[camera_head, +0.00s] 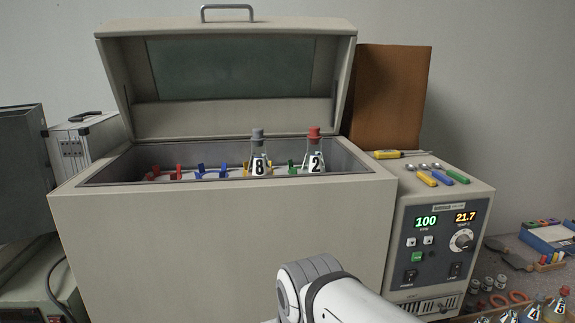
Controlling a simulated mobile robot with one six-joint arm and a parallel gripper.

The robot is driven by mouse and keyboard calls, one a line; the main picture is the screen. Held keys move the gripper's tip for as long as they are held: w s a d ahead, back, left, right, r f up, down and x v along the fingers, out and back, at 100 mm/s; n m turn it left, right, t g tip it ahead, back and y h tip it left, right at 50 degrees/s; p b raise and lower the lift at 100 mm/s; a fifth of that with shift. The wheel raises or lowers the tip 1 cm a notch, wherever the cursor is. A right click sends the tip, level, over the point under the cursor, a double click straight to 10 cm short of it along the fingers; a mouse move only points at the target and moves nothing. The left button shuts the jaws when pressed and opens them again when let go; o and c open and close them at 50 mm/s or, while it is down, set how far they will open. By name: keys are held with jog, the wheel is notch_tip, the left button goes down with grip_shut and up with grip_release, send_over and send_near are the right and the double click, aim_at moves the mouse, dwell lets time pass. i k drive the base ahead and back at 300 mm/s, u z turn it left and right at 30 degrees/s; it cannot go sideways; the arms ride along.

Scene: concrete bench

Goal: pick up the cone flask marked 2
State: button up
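The cone flask marked 2 (315,161) has a red stopper and stands upright inside an open-lidded box machine (225,225), toward the right of its well. Its lower part is partly hidden by the machine's front wall. A cone flask marked 8 (259,163) with a grey stopper stands to its left. A white link of my arm shows at the bottom middle, in front of the machine. My gripper is not in view.
Coloured clamps, red (166,173), blue (211,171) and green (293,167), sit in the well. The raised lid (230,85) stands behind. Spoons and a screwdriver (393,154) lie on the control housing. More flasks (560,303) stand at lower right.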

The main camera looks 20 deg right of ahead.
aim_at(314, 163)
jog(key=z, duration=1.15)
jog(key=k, duration=0.4)
jog(key=z, duration=0.3)
